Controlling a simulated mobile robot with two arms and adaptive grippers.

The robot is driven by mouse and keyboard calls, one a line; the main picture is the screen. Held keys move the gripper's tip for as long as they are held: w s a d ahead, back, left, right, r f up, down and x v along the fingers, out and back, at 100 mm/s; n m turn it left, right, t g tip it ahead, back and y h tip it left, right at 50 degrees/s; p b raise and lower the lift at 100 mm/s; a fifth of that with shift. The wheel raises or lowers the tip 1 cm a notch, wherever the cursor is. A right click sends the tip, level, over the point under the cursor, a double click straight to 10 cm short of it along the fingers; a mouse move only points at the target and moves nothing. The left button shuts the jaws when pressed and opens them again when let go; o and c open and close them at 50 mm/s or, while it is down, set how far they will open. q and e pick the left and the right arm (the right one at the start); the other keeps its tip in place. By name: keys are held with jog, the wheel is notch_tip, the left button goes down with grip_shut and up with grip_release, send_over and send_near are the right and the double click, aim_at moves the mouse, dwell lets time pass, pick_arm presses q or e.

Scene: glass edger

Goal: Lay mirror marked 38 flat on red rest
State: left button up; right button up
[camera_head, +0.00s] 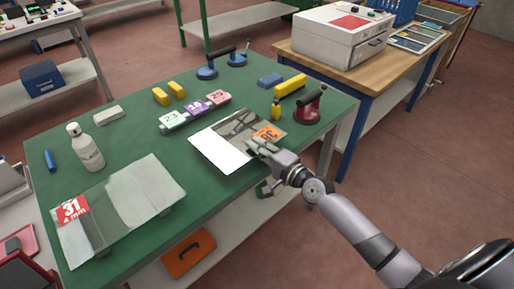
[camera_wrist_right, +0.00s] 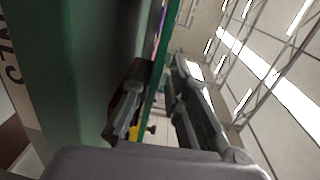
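The mirror (camera_head: 219,148), with an orange label (camera_head: 266,134) that shows upside down and seems to read 38, lies at the front edge of the green table. Half of it shines white. My right gripper (camera_head: 259,149) is at its front edge, by the label. In the right wrist view, the right gripper's fingers (camera_wrist_right: 152,100) stand apart on either side of a thin green-edged line. A gap shows beside the upper finger; contact is unclear. A red patch (camera_head: 349,22) tops the white machine, and a red tray (camera_head: 17,242) stands far left; which is the rest is unclear. My left gripper is out of view.
A pane labelled 31 (camera_head: 140,195) lies at the front left of the green table (camera_head: 120,137). A bottle (camera_head: 86,150), numbered blocks (camera_head: 195,109), yellow blocks and a red suction lifter (camera_head: 308,108) stand around. The white machine (camera_head: 333,42) is on a wooden bench.

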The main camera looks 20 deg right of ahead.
jog(key=shift+o, duration=1.4)
jog(key=shift+f, duration=0.2)
jog(key=v, duration=1.2)
jog(key=shift+r, duration=0.25)
jog(key=s+d+f+n+g+h, duration=0.2)
jog(key=s+f, duration=0.1)
jog(key=f, duration=0.8)
jog(key=s+d+f+n+g+h, duration=0.1)
jog(key=s+d+f+n+g, duration=0.2)
jog(key=f, duration=0.8)
jog(key=s+d+f+n+g+h, duration=0.15)
jog(key=s+f, duration=0.25)
jog(key=f, duration=0.6)
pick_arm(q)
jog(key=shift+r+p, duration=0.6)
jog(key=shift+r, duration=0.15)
pick_arm(e)
jog(key=s+a+f+n+g, duration=0.3)
jog(key=s+f, duration=0.4)
jog(key=s, duration=0.3)
jog(key=s+a+f+n+g+h, duration=0.1)
jog(key=s+a+f+n+g, duration=0.1)
jog(key=s+f, duration=0.4)
jog(key=s+a+f+n+g, duration=0.3)
jog(key=s+a+f+n, duration=0.2)
jog(key=s, duration=0.9)
notch_tip(320, 180, down, 3)
jog(key=shift+s+a+r+g, duration=0.2)
jog(key=shift+s+a+g, duration=0.1)
jog(key=shift+g, duration=0.05)
